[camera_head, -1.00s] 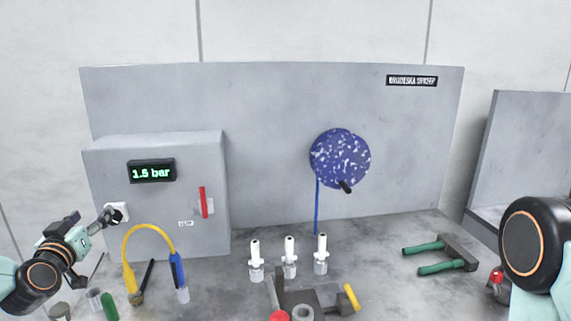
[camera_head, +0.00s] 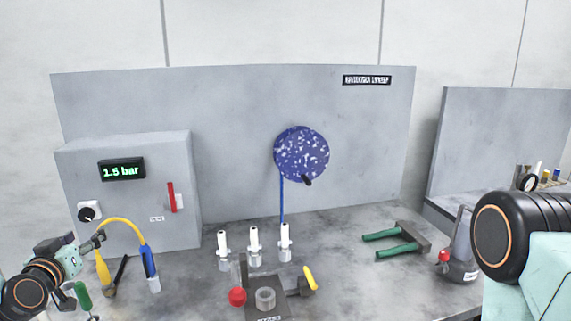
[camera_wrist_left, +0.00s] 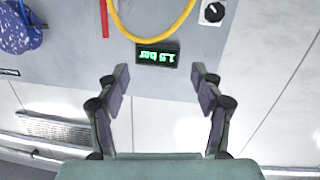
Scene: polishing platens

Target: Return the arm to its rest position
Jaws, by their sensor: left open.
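My left arm comes in at the lower left of the head view. Its gripper (camera_head: 98,238) is beside the yellow hose, in front of the grey control box (camera_head: 150,205). In the left wrist view the gripper (camera_wrist_left: 160,85) has its two fingers spread wide with nothing between them. Beyond the fingers are the display (camera_wrist_left: 157,57) reading 1.5 bar, upside down there, and the black knob (camera_wrist_left: 213,12). My right arm shows at the right edge of the head view as a black joint and pale link. Its gripper is out of view.
The yellow hose (camera_head: 122,220) arches close to my left gripper. Three white-topped bottles (camera_head: 254,243) stand mid-bench, behind a fixture with a red knob (camera_head: 237,297) and yellow handle (camera_head: 310,278). A green-handled tool (camera_head: 395,245) lies to the right. A blue speckled disc (camera_head: 302,153) is on the back panel.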

